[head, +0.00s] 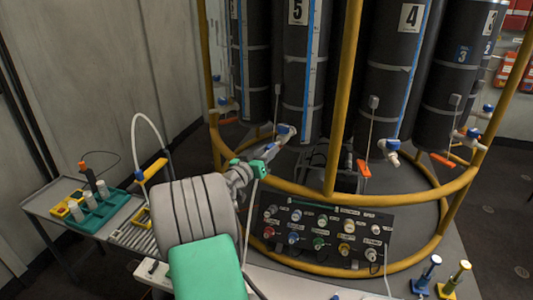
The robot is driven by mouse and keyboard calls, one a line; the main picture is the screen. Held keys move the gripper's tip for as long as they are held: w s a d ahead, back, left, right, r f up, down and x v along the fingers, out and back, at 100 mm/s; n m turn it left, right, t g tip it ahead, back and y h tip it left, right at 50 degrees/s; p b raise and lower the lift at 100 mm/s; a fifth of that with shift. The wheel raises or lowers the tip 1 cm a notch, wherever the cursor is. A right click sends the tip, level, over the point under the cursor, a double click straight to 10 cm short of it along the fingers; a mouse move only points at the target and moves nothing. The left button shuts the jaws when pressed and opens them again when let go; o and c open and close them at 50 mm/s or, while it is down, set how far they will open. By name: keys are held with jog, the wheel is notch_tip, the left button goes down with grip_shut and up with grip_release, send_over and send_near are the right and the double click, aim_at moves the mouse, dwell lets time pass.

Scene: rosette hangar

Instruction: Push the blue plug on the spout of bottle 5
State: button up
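Bottle 5 (302,85) is a tall dark cylinder bearing a white "5" label, standing inside the yellow frame. Its spout (287,131) is low at its base, pale with a blue part on it. The blue part is too small to tell whether it is the plug or how far in it sits. My gripper (271,147) is just below and left of the spout, at the end of my grey and green arm. Its fingers are small and partly merged with the spout, so I cannot tell whether they touch it or hold anything.
Yellow frame tubes (345,90) and a lower ring (300,192) surround the bottles. Bottle 4 (395,90) stands to the right, with its own spout (391,147) and an orange handle (363,169). A connector panel (330,262) is below. A side table (50,200) is at left.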

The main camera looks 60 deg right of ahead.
jog(key=o, duration=0.4)
jog(key=a, duration=0.2)
jog(key=a+b, duration=0.1)
jog(key=a, duration=0.4)
jog(key=shift+w+a, duration=0.35)
jog(key=shift+w, duration=0.05)
